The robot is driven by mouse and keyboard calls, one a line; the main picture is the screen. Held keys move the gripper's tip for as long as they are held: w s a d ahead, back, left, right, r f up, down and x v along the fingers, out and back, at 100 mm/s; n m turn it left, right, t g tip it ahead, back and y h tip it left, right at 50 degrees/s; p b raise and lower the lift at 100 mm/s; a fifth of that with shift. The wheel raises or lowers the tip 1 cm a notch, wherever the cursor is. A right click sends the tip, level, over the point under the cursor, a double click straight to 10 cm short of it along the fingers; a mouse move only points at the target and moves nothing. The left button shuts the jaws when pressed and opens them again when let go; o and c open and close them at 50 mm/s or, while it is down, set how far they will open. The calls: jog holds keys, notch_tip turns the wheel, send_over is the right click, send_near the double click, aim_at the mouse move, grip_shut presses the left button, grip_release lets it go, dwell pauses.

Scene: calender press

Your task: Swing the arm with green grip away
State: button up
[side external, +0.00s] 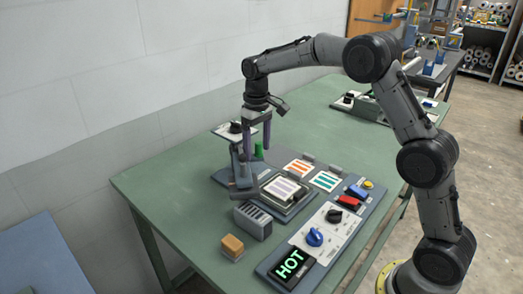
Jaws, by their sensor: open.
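The green grip (259,151) is a small upright green piece near the back of the press. It belongs to a grey swing arm (244,190) on the press base (296,211), and the arm reaches toward the viewer beside the plate. My gripper (257,150) points down at the green grip, with its two dark purple fingers apart. One finger is to the left of the grip and one to the right in this view. Whether either finger touches it cannot be told. Part of the swing arm and its post is hidden behind the gripper.
A control panel (326,234) with a blue knob, a black knob and a lit HOT display (290,264) lies at front right. A slotted grey block (253,220) and an orange-topped block (232,245) stand in front. Striped cards (326,181) lie behind the plate. The table's left side (160,185) is clear.

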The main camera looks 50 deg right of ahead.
jog(key=shift+w+a, duration=0.1)
jog(key=shift+a, duration=0.35)
jog(key=shift+w+a, duration=0.2)
jog(key=shift+a, duration=0.4)
jog(key=shift+w+a, duration=0.3)
jog(key=shift+a, duration=0.2)
jog(key=shift+w+a, duration=0.35)
jog(key=shift+a, duration=0.15)
